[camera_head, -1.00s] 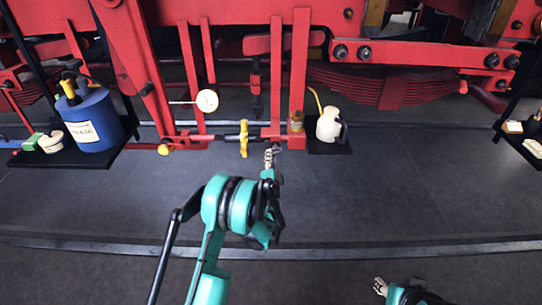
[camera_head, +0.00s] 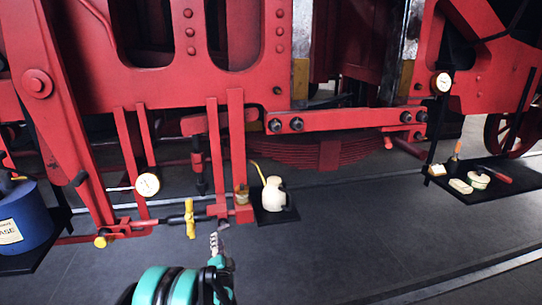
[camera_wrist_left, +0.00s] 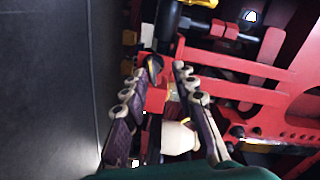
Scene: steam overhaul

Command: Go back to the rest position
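My left gripper (camera_head: 217,243) is in front of the red frame, just below the lower end of the red uprights, in the head view. In the left wrist view my left gripper (camera_wrist_left: 167,68) has its two jointed fingers apart, with nothing held between them. A red post and a white oil can (camera_wrist_left: 178,138) show behind the gap. The same white oil can (camera_head: 274,194), with a yellow spout, stands on a small black shelf right of the gripper in the head view. My right gripper is in neither current view.
A red rod with a yellow clamp (camera_head: 190,218) runs just above the left gripper. A dial gauge (camera_head: 147,185) is left of it. A blue grease drum (camera_head: 22,222) stands far left. A black shelf (camera_head: 516,180) with small items is far right. The floor (camera_head: 390,235) is clear.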

